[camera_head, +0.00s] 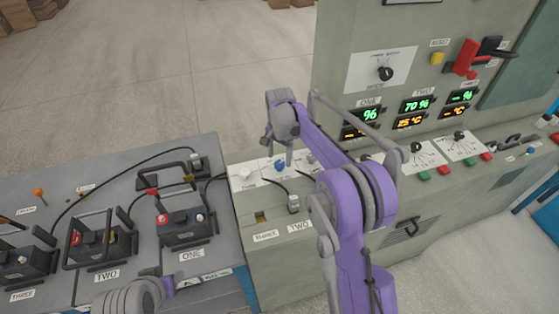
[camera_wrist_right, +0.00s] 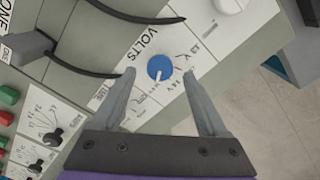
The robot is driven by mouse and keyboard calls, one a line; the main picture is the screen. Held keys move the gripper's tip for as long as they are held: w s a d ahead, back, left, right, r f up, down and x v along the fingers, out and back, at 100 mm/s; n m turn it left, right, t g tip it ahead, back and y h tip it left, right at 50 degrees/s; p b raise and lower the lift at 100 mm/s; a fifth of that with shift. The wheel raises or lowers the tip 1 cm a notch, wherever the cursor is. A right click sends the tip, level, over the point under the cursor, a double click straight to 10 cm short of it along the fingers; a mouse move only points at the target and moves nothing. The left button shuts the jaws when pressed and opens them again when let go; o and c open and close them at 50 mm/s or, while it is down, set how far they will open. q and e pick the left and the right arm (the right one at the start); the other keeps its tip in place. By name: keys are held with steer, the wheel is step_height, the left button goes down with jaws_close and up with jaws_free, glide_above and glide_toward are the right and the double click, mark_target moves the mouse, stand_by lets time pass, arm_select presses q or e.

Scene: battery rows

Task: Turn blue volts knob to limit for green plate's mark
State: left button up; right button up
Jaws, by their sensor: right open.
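The blue volts knob (camera_wrist_right: 160,68) sits on a white panel lettered VOLTS in the right wrist view. Its white pointer line points down in that view, toward my gripper's base. Small voltage marks surround it, too small to read surely. The knob also shows in the head view (camera_head: 280,167). My right gripper (camera_wrist_right: 159,73) is open, with one fingertip on each side of the knob and visible gaps to it. It also shows in the head view (camera_head: 281,150). My left gripper is not clearly visible at the bottom left. I cannot make out a green plate.
White knobs (camera_head: 246,172) flank the blue one. Black cables run to batteries with black handle frames (camera_head: 103,240) on the left bench. A grey console (camera_head: 420,65) with lit displays stands behind right. Black cables (camera_wrist_right: 90,70) lie beside the panel in the wrist view.

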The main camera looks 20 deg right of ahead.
mark_target(279, 167)
steer(key=shift+f, duration=1.25)
jaws_close()
